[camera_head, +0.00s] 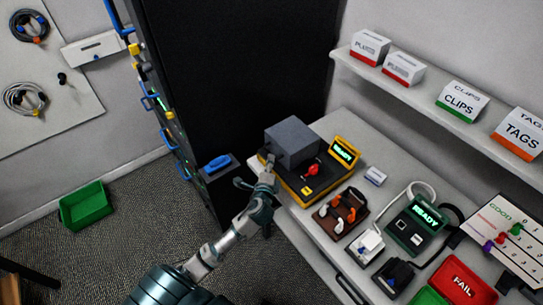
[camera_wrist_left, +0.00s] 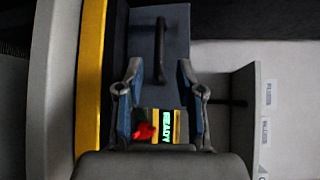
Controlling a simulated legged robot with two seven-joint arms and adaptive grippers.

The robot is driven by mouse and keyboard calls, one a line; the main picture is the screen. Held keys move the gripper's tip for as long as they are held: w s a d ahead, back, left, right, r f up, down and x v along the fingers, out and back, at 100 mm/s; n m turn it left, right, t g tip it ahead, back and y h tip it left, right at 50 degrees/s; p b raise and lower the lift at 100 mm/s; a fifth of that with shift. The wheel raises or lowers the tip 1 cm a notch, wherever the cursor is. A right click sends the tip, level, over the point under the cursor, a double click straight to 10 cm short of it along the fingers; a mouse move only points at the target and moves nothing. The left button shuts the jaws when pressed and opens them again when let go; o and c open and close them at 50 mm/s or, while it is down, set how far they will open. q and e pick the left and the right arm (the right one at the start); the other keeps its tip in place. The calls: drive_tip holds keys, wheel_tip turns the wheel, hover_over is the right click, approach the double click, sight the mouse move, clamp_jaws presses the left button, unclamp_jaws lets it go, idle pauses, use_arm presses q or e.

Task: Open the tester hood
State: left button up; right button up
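The tester (camera_head: 308,188) is a yellow and black unit on the bench, with a red knob (camera_head: 312,170) and a lit READY screen (camera_head: 344,150). Its grey box-shaped hood (camera_head: 292,142) sits down on the unit's left part. My left gripper (camera_head: 257,174) is at the unit's near left edge, beside the hood. In the left wrist view the gripper (camera_wrist_left: 159,72) is open and empty, fingers spread. The hood (camera_wrist_left: 178,28) and its dark bar handle (camera_wrist_left: 160,50) lie beyond the fingertips, handle roughly centred between them. My right gripper is not in view.
A brown rack (camera_head: 340,214) and a green-screened READY device (camera_head: 415,226) stand right of the tester. A red FAIL bin (camera_head: 463,283) is farther right. A tall black cabinet (camera_head: 235,80) stands behind on the left. A shelf with labelled boxes runs above.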

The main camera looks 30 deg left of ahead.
sight(287, 145)
use_arm(q)
drive_tip(key=w+a, duration=0.1)
drive_tip(key=w, duration=0.1)
drive_tip(key=w+a+f, duration=0.1)
drive_tip(key=w+a, duration=0.1)
drive_tip(key=shift+w+d+r, duration=0.1)
drive_tip(key=shift+d, duration=0.4)
drive_tip(key=shift+c, duration=0.5)
drive_tip(key=shift+d, duration=0.1)
clamp_jaws()
drive_tip(key=shift+a, duration=0.25)
